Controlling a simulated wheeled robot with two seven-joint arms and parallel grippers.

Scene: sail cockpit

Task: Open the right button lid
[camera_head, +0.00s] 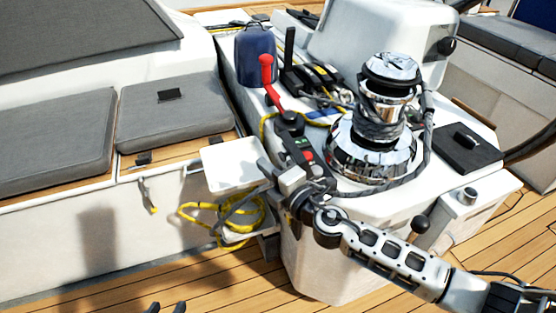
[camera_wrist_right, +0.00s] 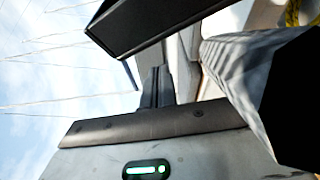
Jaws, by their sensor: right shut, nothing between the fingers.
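The black control panel (camera_head: 298,143) on the white console carries a green display and a red button (camera_head: 308,156). I cannot make out a separate right button lid. My right gripper (camera_head: 267,167) is beside the panel's lower left side, close to a white flat plate (camera_head: 232,163). In the right wrist view its dark fingers (camera_wrist_right: 155,84) are together and hold nothing. A black flat-edged part (camera_wrist_right: 155,22) lies just beyond them there; I cannot tell whether it is a lid.
A red-handled lever (camera_head: 267,75) stands behind the panel. A chrome winch (camera_head: 377,125) with rope rises to its right. A coiled yellow rope (camera_head: 235,219) hangs below my right gripper. A grey-cushioned bench (camera_head: 172,110) lies left. The wooden deck (camera_head: 110,297) in front is clear.

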